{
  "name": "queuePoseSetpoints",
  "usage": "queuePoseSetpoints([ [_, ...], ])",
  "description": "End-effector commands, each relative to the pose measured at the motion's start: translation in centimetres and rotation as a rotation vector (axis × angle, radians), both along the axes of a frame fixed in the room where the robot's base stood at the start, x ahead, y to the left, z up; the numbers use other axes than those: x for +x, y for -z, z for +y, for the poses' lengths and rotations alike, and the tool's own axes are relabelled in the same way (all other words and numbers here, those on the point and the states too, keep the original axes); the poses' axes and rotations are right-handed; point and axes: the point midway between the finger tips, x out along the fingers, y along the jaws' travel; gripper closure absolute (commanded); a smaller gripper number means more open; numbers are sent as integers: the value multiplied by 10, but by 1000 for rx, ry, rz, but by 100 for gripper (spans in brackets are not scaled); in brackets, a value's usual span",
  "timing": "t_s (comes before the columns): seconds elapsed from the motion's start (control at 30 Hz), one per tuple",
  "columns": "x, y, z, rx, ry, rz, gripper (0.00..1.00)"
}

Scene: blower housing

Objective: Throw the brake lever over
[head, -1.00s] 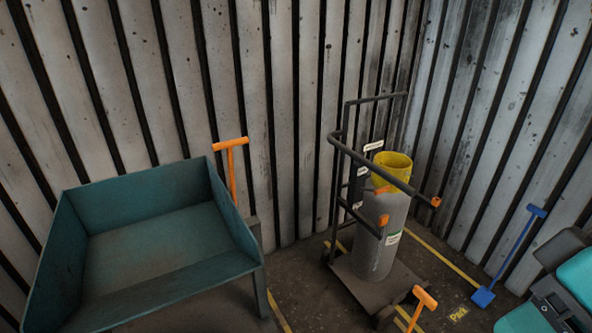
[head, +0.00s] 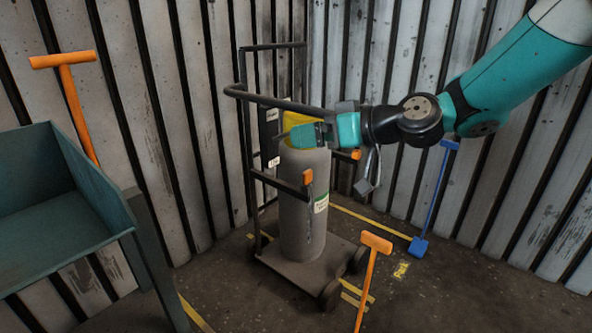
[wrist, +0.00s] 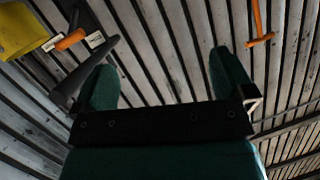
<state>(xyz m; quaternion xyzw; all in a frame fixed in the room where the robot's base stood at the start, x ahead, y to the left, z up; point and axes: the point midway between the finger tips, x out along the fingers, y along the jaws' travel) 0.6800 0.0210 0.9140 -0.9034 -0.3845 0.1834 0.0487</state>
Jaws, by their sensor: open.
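A dark wheeled cart (head: 285,262) carries a grey cylinder (head: 300,225) with a yellow top (head: 297,122). A dark bar with an orange end (head: 308,177) projects from its frame; a second orange end (head: 352,154) shows beside my arm. I cannot tell which is the brake lever. My gripper (head: 287,135) is at the cylinder's top in the head view, hiding part of the upper rail. In the wrist view my gripper (wrist: 163,65) is open with nothing between its fingers. A dark bar (wrist: 75,85) and an orange grip (wrist: 71,39) lie to its left.
A teal bin (head: 45,225) stands at left, with an orange-handled tool (head: 76,105) behind it. Another orange handle (head: 375,245) stands in front of the cart. A blue-handled tool (head: 433,195) leans at right.

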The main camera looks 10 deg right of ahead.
Motion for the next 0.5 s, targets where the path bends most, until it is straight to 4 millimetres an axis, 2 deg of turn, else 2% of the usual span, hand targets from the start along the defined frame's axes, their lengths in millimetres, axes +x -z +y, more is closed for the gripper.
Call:
queuePoseSetpoints([
  [0.03,18,38,-20,33,55,-48,0],
  [0.13,44,60,-54,83,152,-149,0],
  [0.3,67,79,-94,127,266,-249,0],
  [0.4,72,81,-103,135,292,-273,0],
  [0.5,80,79,-101,136,297,-279,0],
])
